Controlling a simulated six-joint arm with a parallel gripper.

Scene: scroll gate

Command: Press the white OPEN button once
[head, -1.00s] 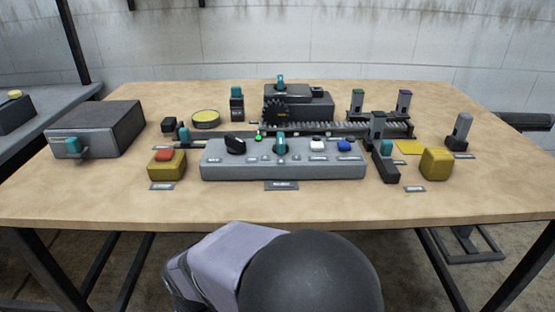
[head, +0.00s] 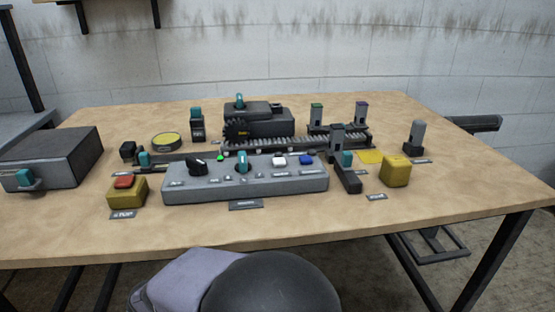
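A white button (head: 279,161) sits on the top face of the grey control panel (head: 245,189), right of the teal-handled knob and just left of a blue button. Its label is too small to read. My gripper is not in view. Only part of my own body shows at the bottom edge.
The panel also carries a black knob (head: 197,166), a teal knob (head: 242,162), a green light (head: 220,157) and a blue button (head: 306,160). A red button on a yellow box (head: 127,195) stands left. A gear rack (head: 290,143) lies behind. The front table strip is clear.

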